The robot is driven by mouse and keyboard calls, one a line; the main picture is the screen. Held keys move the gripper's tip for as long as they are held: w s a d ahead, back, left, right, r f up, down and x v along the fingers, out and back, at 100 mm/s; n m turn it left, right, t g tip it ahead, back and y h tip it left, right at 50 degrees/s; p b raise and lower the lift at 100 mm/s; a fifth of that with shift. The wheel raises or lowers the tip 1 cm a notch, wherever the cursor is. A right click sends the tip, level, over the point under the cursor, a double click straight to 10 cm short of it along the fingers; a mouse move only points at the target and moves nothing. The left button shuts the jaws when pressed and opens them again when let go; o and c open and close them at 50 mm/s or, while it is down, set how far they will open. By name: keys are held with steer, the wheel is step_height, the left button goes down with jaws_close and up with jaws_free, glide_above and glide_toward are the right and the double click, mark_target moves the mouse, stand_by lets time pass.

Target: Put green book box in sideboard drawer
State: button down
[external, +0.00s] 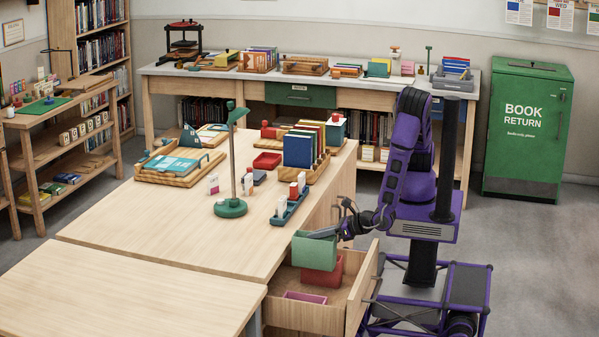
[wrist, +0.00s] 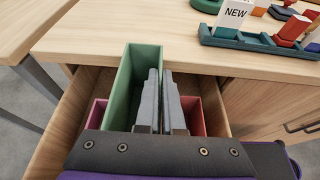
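The green book box (external: 314,252) is an open-topped box above the pulled-out sideboard drawer (external: 306,317). It looks slightly tilted in the external view. My gripper (external: 336,234) is at its right rim. In the wrist view, the fingers (wrist: 161,85) are close together along the right wall of the green box (wrist: 123,92) and appear shut on that wall. The drawer (wrist: 72,117) is open beneath. The box's underside and any contact with things below are hidden.
A red box (external: 335,272) and a pink box (external: 304,297) stand in the drawer under and beside the green box. The table (external: 150,222) borders the drawer, with a blue-grey tray (external: 291,209) and a green lamp-like stand (external: 231,207) near its edge.

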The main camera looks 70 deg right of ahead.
mark_target(317, 264)
step_height(317, 264, down, 9)
steer(key=shift+f+b, duration=0.15)
steer(key=shift+b, duration=0.75)
steer(key=shift+f+b, duration=0.55)
steer(key=shift+f, duration=0.05)
steer(key=c, duration=1.1)
jaws_free()
steer(key=shift+s+f, duration=0.1)
steer(key=shift+f, duration=0.05)
steer(key=shift+o, duration=0.2)
